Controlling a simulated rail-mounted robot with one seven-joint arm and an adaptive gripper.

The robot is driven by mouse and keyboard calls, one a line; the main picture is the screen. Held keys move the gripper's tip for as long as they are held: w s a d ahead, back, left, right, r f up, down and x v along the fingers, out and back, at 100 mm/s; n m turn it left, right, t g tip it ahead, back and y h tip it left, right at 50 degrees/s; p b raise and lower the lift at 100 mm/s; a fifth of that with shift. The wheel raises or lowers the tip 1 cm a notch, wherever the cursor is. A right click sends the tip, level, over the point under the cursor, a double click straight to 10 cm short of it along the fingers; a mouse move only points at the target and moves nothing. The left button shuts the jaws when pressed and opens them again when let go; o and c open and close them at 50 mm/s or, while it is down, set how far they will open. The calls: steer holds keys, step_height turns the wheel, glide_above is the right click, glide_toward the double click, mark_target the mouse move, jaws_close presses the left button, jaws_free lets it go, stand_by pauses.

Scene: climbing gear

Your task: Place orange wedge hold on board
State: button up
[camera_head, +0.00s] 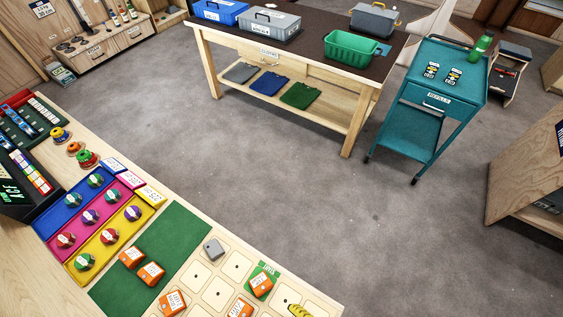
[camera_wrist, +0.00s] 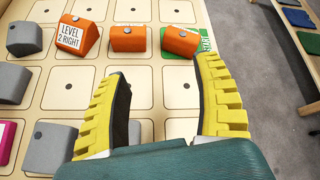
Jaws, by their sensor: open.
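In the wrist view, orange wedge holds stand in a row along the board's far side. One (camera_wrist: 80,37) carries a white "LEVEL 2 RIGHT" label, a plain one (camera_wrist: 128,40) is in the middle, and another (camera_wrist: 180,42) sits on a green square at right. The pale board (camera_wrist: 165,92) has outlined squares with centre dots. My gripper (camera_wrist: 163,68) is open and empty, its yellow fingers spread above bare squares. In the head view, two orange wedges (camera_head: 131,258) (camera_head: 151,273) lie on the green mat, and another wedge (camera_head: 172,302) is near the board's left edge. My gripper's yellow finger (camera_head: 296,310) barely shows.
Grey holds (camera_wrist: 24,38) stand on the board's left side, with a pink hold (camera_wrist: 5,140) below. A colored tray (camera_head: 105,210) of round holds sits beyond the green mat (camera_head: 165,243). A workbench (camera_head: 290,58) and teal cart (camera_head: 425,125) stand across open floor.

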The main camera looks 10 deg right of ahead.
steer(key=w+d+r+n+t+h, duration=0.25)
steer(key=w+d+r+n, duration=0.25)
steer(key=w+r+n, duration=0.35)
steer(key=w+d+r+n+t+h, duration=0.25)
steer(key=w+d+r+n, duration=0.2)
steer(key=w+r, duration=0.55)
steer(key=a+r+n+t+h, duration=0.1)
steer(key=a+r+n+t, duration=0.1)
steer(key=r, duration=0.8)
steer(key=a+r+n+t+h, duration=0.1)
steer(key=r+n+t, duration=0.2)
steer(key=r, duration=0.8)
steer(key=a+r+n+t+h, duration=0.1)
steer(key=r+n, duration=0.4)
steer(key=r, duration=0.6)
steer(key=shift+a+n+t, duration=0.3)
steer(key=shift+a+t, duration=0.5)
steer(key=shift+t, duration=0.3)
steer(key=shift+s+r, duration=0.1)
